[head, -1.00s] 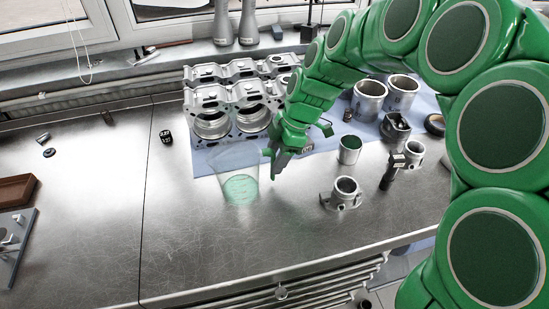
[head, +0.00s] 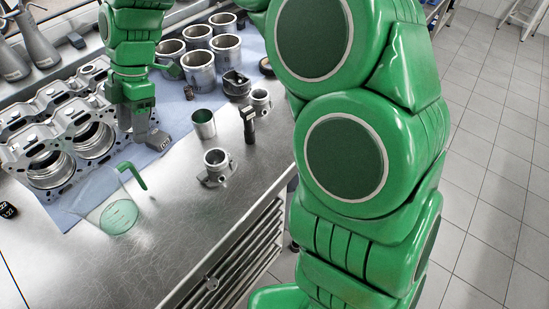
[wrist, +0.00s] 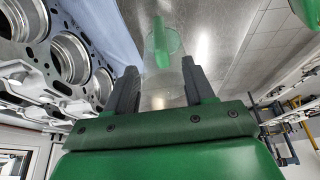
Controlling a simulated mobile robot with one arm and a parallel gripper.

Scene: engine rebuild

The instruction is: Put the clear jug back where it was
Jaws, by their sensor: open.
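In the wrist view the jug (wrist: 155,72) shows beyond and between the two spread fingers of my gripper (wrist: 160,68).
A engine block (head: 62,135) lies left of my gripper on the blue mat (head: 178,116). A metal cup (head: 203,124), a flanged fitting (head: 216,168) and a dark-handled tool (head: 249,125) stand right of the jug. Several cylinder liners (head: 199,68) stand behind. The bench front is clear.

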